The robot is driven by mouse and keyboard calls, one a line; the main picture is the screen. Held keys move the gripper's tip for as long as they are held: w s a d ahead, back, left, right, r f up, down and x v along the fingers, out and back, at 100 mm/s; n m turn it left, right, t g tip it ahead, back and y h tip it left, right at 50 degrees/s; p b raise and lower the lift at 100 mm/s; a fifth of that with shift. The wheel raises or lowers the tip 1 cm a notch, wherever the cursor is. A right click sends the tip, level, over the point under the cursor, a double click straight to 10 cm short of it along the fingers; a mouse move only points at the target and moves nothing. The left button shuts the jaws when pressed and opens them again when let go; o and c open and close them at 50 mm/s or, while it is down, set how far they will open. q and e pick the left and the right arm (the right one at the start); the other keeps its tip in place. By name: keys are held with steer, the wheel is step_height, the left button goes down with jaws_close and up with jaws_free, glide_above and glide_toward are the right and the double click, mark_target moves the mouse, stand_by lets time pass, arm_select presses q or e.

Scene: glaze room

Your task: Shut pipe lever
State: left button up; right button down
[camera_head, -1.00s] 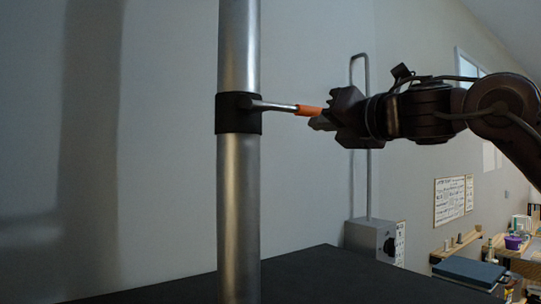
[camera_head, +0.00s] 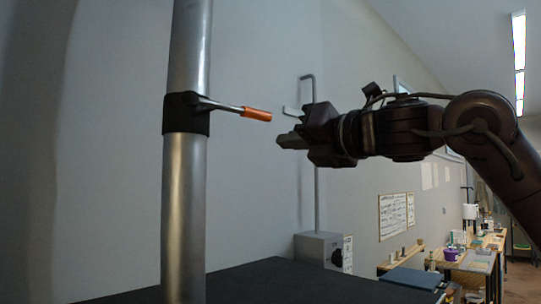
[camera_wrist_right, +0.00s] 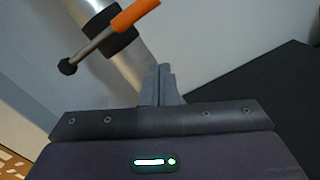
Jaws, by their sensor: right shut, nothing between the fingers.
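The pipe lever (camera_head: 256,114) has an orange grip on a metal rod. It sticks out to the right from a black collar (camera_head: 186,113) on the upright metal pipe (camera_head: 185,200). The lever also shows in the right wrist view (camera_wrist_right: 133,15), above and left of the fingers. My right gripper (camera_head: 282,140) is shut and empty, just right of and slightly below the orange tip in the head view, with a visible gap between them. In the right wrist view its fingers (camera_wrist_right: 163,72) are together. My left gripper is not in view.
A dark table top (camera_head: 270,281) lies below. A grey box (camera_head: 318,249) with a dark knob and a tall bent rod stands behind my right gripper. A workbench (camera_head: 468,260) with several items is far right. The wall behind the pipe is bare.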

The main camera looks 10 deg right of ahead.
steer(key=b+v, duration=0.1)
steer(key=v, duration=0.3)
steer(key=shift+s+d+f, duration=0.1)
steer(key=shift+d, duration=0.05)
stand_by(0.4)
